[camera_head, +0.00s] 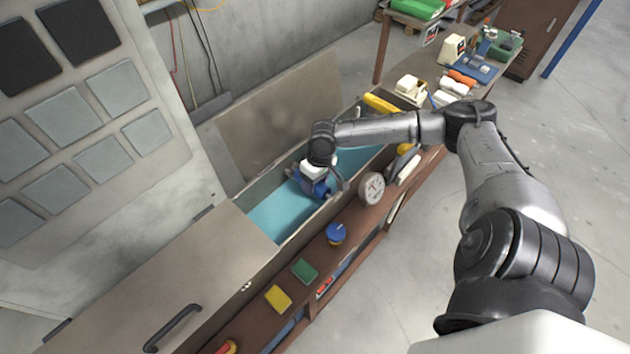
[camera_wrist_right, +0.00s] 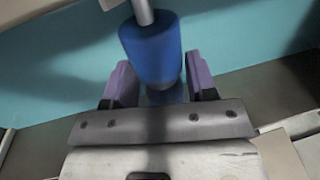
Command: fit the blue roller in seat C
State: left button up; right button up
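The blue roller (camera_wrist_right: 152,50) with its grey metal shaft (camera_wrist_right: 143,10) shows in the right wrist view, between the two purple fingers of my right gripper (camera_wrist_right: 160,78). Whether both fingers press on it is unclear. In the head view my right gripper (camera_head: 316,186) is down in the long trough (camera_head: 268,243) with the teal inside, and blue shows at it. My own wrist hides part of this spot. Seat C cannot be made out in either view. My left gripper is not in view.
On the brown ledge in front of the trough are a round white dial (camera_head: 372,188), a blue round piece (camera_head: 336,233), a green block (camera_head: 304,271) and a yellow block (camera_head: 278,298). A flat cover with a handle (camera_head: 172,325) lies at the lower left.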

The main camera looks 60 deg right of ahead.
jog(key=o, duration=0.4)
notch_tip(320, 180, up, 14)
jog(key=d+p, duration=0.1)
jog(key=d, duration=0.1)
jog(key=shift+s+d+f, duration=0.25)
jog(key=shift+s+d, duration=0.05)
jog(key=shift+s, duration=0.05)
dwell(0.4)
jog(key=shift+p, duration=0.3)
